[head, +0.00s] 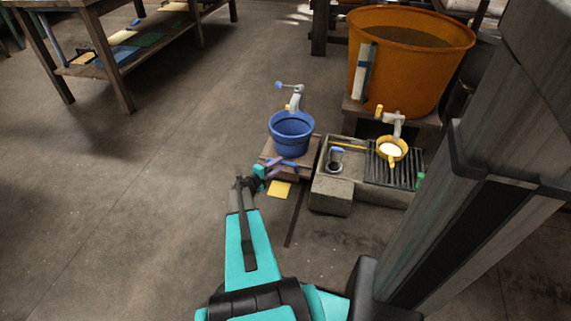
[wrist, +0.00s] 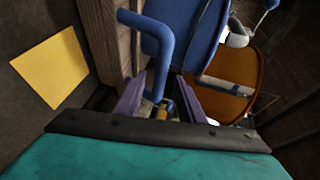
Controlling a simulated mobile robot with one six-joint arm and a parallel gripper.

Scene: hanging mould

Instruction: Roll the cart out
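The low wooden cart (head: 302,174) stands on the floor with a blue bucket (head: 291,136) on it. A blue bent handle (wrist: 165,45) shows large in the wrist view, in front of the wooden side of the cart (wrist: 105,40). My gripper (head: 270,167) is at the near side of the cart, just below the bucket. In the wrist view, its purple fingers (wrist: 163,98) are apart, and the handle's lower end lies between them or just beyond. I cannot tell whether either finger touches it.
A stone sink (head: 331,193) with a grate and a yellow bowl (head: 391,148) stands close right of the cart. A large orange tub (head: 408,55) is behind. A yellow sheet (head: 279,189) lies in front. The floor to the left is clear up to a wooden bench (head: 122,87).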

